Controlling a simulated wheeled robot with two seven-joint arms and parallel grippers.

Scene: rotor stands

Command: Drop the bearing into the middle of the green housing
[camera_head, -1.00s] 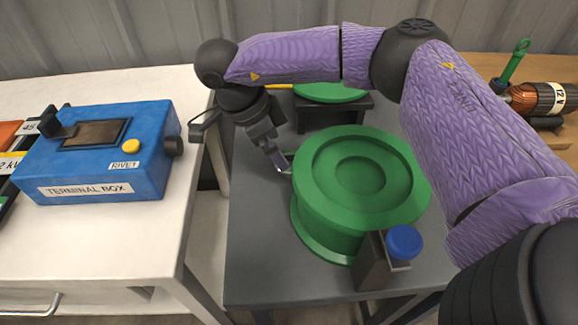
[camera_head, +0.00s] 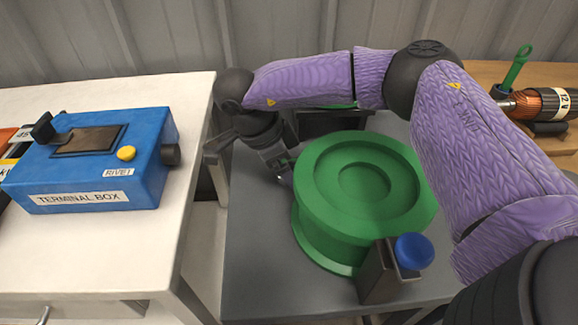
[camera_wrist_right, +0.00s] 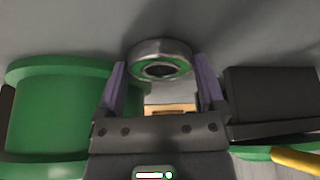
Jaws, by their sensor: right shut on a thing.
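The green housing (camera_head: 320,195) stands on the grey table, round, with a stepped circular recess in its top. It also shows in the right wrist view (camera_wrist_right: 60,120). My right gripper (camera_head: 285,176) is at the left side of the housing, not over the recess. In the right wrist view my right gripper (camera_wrist_right: 160,75) is shut on the bearing (camera_wrist_right: 160,48), a silver ring with a green inner band, held at its fingertips. The bearing cannot be made out clearly in the head view. My left gripper is not in view.
A dark block with a blue knob (camera_head: 414,251) stands against the housing's front right. A dark stand (camera_head: 318,124) is behind. A blue terminal box (camera_head: 95,165) sits on the white table (camera_head: 110,250) at left. A copper rotor (camera_head: 540,103) lies at far right.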

